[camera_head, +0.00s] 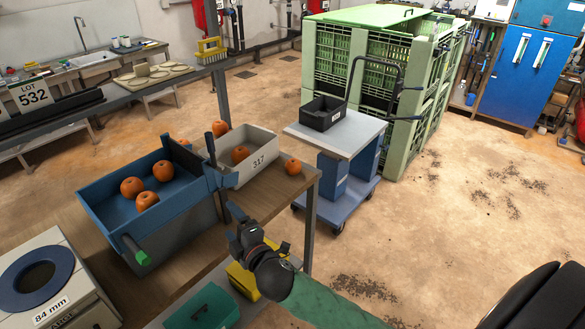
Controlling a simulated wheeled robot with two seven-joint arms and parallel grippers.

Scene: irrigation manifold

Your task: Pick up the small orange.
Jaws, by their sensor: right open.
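Several oranges show. One orange (292,166) sits alone on the wooden bench top (262,205), right of the white bin; it looks smaller than those in the blue tray. Another orange (240,154) is in the white bin (262,145) marked 317. Several larger-looking oranges (163,171) lie in the blue tray (180,207). My right gripper (236,226) is open and empty, near the bench's front edge, below and left of the lone orange in the picture. My left gripper is not in view.
A dark upright lever (211,149) stands between the tray and the white bin. A trolley (338,135) with a black bin (322,113) stands beyond the bench. A box with a round blue opening (70,268) is at lower left.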

